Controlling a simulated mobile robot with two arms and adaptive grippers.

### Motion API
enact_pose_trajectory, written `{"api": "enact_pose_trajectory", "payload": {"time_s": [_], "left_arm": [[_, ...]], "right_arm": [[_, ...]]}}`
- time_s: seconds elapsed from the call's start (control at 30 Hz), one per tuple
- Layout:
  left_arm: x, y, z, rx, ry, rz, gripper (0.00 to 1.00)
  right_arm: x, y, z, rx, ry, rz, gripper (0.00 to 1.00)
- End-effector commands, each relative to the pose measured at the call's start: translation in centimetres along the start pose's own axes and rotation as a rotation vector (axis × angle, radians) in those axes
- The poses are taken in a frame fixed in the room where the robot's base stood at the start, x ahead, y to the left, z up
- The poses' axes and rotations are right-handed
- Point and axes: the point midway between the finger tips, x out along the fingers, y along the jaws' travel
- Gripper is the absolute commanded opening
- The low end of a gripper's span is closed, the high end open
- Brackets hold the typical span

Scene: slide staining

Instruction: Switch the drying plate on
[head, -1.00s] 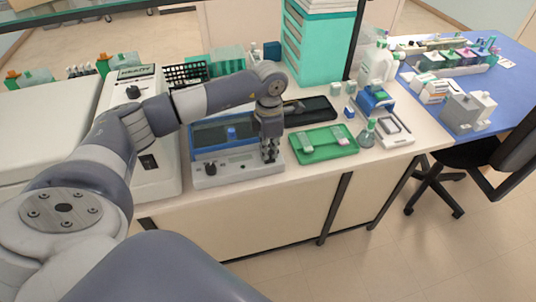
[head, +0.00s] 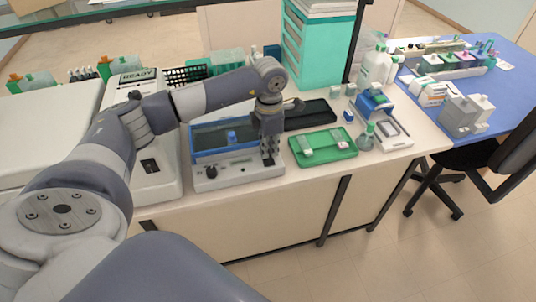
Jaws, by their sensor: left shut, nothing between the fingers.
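A white bench device (head: 237,178) with a blue-framed top stands on the counter; it looks like the drying plate. Its front panel has a dark knob (head: 211,172) at the left and a small display. A blue object (head: 232,137) shows at its top. My left gripper (head: 269,161) points down at the right end of this front panel. It is shut and empty, and its fingers hide part of the panel there. I cannot tell whether the fingers touch the panel or whether a switch is behind them. My right gripper is not in view.
A white machine (head: 156,180) marked READY stands close on the left. A green tray (head: 344,154) lies just right of the gripper, with a black tray (head: 318,108) behind it. Bottles (head: 377,68) and a teal drawer unit (head: 325,50) stand farther back.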

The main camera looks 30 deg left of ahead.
Motion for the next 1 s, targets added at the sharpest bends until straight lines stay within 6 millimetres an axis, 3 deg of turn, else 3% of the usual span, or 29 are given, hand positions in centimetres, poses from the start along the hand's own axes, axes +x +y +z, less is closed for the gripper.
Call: {"api": "enact_pose_trajectory", "payload": {"time_s": [0.47,1.0], "left_arm": [[-4.0,0.0,0.0,0.000,-0.001,0.001,0.00],[-4.1,0.0,0.0,0.000,-0.001,0.000,0.00]], "right_arm": [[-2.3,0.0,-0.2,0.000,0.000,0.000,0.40],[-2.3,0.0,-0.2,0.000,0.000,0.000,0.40]]}}
